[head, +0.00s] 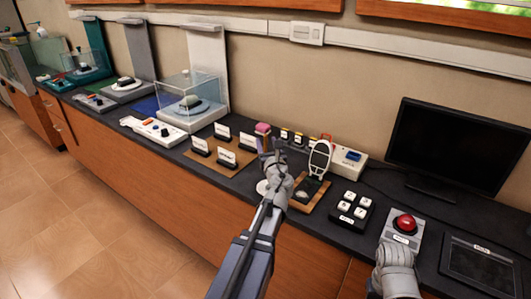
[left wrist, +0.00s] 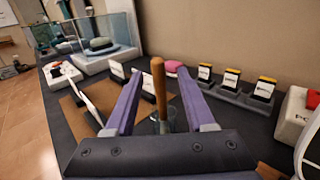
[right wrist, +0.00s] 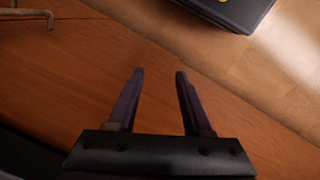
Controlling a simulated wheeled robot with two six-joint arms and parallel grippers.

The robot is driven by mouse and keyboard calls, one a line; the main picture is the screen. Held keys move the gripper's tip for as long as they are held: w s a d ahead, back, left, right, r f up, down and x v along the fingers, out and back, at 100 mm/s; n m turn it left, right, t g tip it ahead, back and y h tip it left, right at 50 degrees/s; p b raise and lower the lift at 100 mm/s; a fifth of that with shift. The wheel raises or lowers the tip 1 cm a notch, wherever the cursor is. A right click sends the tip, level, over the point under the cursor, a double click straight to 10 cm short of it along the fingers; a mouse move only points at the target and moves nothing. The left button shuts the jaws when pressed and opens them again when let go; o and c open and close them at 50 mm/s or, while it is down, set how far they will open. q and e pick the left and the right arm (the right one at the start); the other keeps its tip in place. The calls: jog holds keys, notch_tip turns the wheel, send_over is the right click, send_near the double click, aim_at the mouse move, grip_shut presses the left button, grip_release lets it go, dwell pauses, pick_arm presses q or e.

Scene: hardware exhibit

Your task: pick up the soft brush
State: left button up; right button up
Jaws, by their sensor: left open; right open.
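A wooden handle (left wrist: 158,88), likely the soft brush, stands roughly upright in the left wrist view. Its lower end is in or behind a clear glass-like holder (left wrist: 162,122), and no bristles show. My left gripper (head: 270,146) is open over the counter, and it also shows in the left wrist view (left wrist: 163,75) with the handle between its two purple fingers, no clear grip on it. In the head view the gripper hides the handle. My right gripper (right wrist: 157,72) is open and empty in front of the wooden cabinet face (right wrist: 60,60).
A pink object (head: 262,128) lies behind my left gripper. Labelled cards (head: 222,132) on a brown mat stand left of it. An oval white device (head: 320,158), a black button pad (head: 350,211), a red button (head: 405,223) and a monitor (head: 455,145) stand to the right.

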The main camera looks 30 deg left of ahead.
pick_arm(q)
jog(key=x, duration=0.2)
jog(key=f+x, duration=0.1)
jog(key=x, duration=0.2)
jog(key=shift+a+b, duration=0.1)
jog(key=shift+b, duration=0.3)
grip_shut()
